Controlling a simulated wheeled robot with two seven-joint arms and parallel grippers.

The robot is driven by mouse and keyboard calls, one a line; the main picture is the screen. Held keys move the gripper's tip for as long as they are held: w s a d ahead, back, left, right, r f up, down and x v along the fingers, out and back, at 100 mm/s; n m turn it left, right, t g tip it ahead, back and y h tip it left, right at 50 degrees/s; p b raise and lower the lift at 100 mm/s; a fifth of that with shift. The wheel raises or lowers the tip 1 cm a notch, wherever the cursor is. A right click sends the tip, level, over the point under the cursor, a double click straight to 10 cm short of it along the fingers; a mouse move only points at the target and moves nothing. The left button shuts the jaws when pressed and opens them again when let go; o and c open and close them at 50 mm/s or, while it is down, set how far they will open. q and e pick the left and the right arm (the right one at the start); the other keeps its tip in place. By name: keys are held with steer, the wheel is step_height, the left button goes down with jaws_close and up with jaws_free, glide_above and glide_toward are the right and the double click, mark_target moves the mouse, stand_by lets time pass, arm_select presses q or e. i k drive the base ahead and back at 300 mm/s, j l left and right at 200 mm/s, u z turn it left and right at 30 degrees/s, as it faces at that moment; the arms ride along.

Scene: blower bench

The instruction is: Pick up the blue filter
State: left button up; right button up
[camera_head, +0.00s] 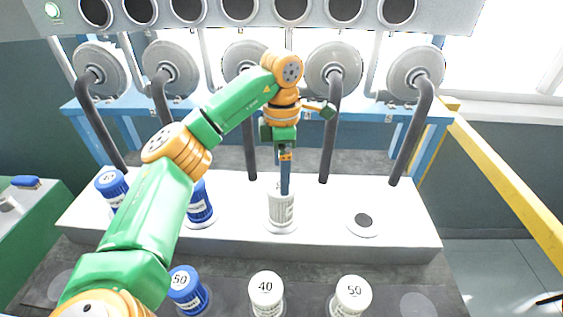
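Blue filters with pale lower bodies stand in several places: one at the far left of the white bench (112,187), one behind my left forearm (200,207), partly hidden by it, and one marked 50 on the front surface (188,290). My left gripper (285,185) points down over a white filter (281,209) in the middle of the white bench. A narrow blue upright part shows at the gripper's tip, just above that filter's top. I cannot tell whether the fingers are open, shut or touching it. My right gripper is not in view.
White filters marked 40 (266,293) and 50 (351,296) stand in front. An empty round seat with a dark hole (364,221) is on the bench at right. Dark hoses (409,135) hang behind. A yellow rail (505,185) runs along the right.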

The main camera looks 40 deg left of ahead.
mark_target(111, 184)
steer(key=k+l, duration=1.15)
steer(key=k, duration=0.15)
